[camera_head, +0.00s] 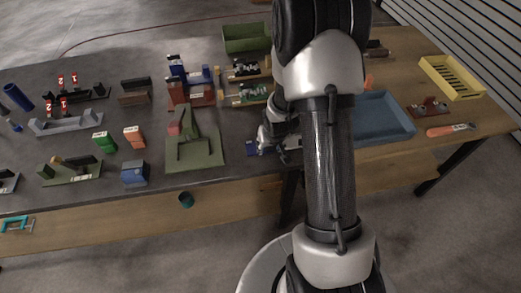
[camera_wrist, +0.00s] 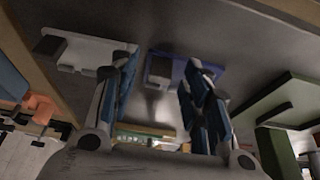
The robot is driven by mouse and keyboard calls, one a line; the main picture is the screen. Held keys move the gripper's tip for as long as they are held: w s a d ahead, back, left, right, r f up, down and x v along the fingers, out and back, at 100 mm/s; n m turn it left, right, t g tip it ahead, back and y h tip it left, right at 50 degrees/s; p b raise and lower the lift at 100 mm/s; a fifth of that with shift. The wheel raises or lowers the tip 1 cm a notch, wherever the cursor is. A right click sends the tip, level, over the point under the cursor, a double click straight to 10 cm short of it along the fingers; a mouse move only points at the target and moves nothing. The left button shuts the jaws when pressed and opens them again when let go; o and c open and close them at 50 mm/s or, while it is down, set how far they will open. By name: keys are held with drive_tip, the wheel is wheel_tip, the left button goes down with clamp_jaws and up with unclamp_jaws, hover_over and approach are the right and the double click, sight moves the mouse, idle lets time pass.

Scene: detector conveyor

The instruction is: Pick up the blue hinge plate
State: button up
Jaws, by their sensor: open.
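The blue hinge plate (camera_wrist: 205,69) lies flat on the dark tabletop in the wrist view, with a pale part at its left end. A small bit of blue (camera_head: 251,148) shows beside my gripper in the head view. My gripper (camera_wrist: 160,62) is open, its two fingers apart, with the blue plate beyond and partly between the fingertips. I see no contact, and the exact gap is hard to tell. In the head view my gripper (camera_head: 268,138) is low over the table and partly hidden by my arm.
A white hinge plate (camera_wrist: 88,52) lies beside the blue one. A green fixture plate (camera_head: 205,154) stands close on the left in the head view, and a blue tray (camera_head: 385,132) on the right. Several blocks and fixtures fill the table's left side. The table's front edge is near.

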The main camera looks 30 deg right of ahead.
drive_tip(key=shift+c, duration=0.3)
clamp_jaws()
idle(0.3)
drive_tip(key=shift+w, duration=0.1)
